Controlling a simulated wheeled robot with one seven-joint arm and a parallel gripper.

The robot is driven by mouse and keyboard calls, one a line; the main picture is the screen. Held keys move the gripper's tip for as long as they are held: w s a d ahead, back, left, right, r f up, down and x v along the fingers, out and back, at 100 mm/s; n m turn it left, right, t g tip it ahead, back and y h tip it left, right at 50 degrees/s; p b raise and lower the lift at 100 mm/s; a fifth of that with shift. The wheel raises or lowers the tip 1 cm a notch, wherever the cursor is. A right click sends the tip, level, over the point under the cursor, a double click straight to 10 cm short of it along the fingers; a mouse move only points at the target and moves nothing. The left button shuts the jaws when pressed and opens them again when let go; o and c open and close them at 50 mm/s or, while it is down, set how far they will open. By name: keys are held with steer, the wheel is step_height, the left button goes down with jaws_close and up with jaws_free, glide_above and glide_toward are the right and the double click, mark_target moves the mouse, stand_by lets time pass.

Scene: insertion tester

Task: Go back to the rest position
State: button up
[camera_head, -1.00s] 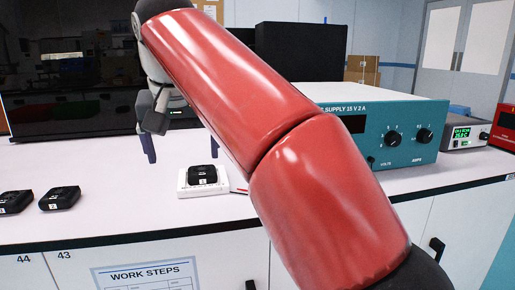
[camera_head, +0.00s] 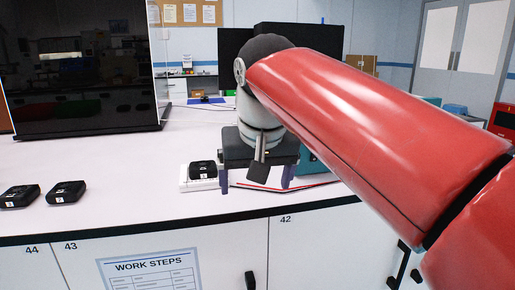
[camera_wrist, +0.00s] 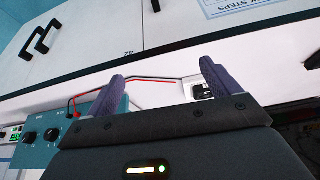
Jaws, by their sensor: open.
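My gripper (camera_head: 256,184) is open and empty, its two purple-blue fingers spread apart above the white bench, just right of the tester. The fingers also show in the wrist view (camera_wrist: 160,85), with nothing between them but the bench and a red cable behind. The white tester base (camera_head: 186,184) stands near the bench front with a black device (camera_head: 203,170) seated on it. In the wrist view the black device (camera_wrist: 203,91) shows partly behind the right finger. My red arm covers much of the right side of the head view.
Two black devices (camera_head: 20,196) (camera_head: 66,192) lie at the left of the bench. A large dark monitor (camera_head: 85,65) stands behind them. The teal power supply (camera_wrist: 95,128) is mostly hidden by my arm in the head view. The bench front edge (camera_head: 150,233) is clear.

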steer(key=s+d+f+m, duration=0.1)
steer(key=s+d+f, duration=0.6)
steer(key=f, duration=0.4)
steer(key=s+d+f+m, duration=0.1)
steer(key=s+d+f, duration=0.6)
steer(key=f, duration=0.3)
steer(key=shift+s+d+f+t+h, duration=0.35)
steer(key=shift+d+t+h, duration=0.05)
steer(key=shift+d, duration=0.4)
